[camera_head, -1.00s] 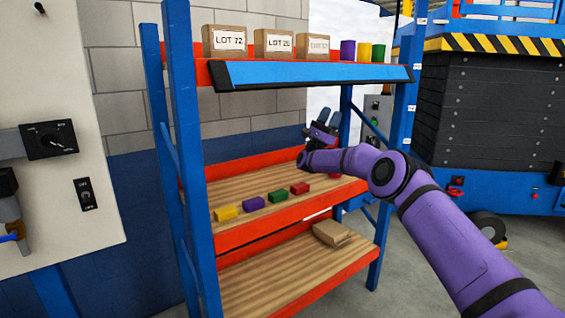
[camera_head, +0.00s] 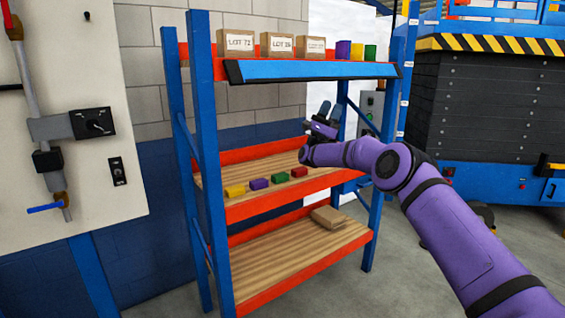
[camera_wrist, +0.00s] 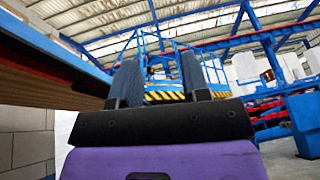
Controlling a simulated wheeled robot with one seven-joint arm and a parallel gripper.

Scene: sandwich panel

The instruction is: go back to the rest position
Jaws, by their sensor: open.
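My gripper (camera_head: 323,116) is at the end of my purple arm, in front of the right part of the shelf rack in the head view. It is raised between the top shelf and the middle shelf, with its fingers pointing up. In the wrist view its two dark fingers (camera_wrist: 160,82) stand apart with nothing between them. The underside of a shelf board (camera_wrist: 45,80) shows at the left of the wrist view, close to the left finger. My arm hides part of the middle shelf's right end.
The blue rack's middle shelf (camera_head: 245,172) holds yellow, purple, green and red blocks. Lot boxes (camera_head: 240,42) and coloured blocks stand on top. A cardboard box (camera_head: 328,216) lies on the bottom shelf. A wall panel (camera_head: 75,110) is left, a blue lift machine (camera_head: 485,100) right.

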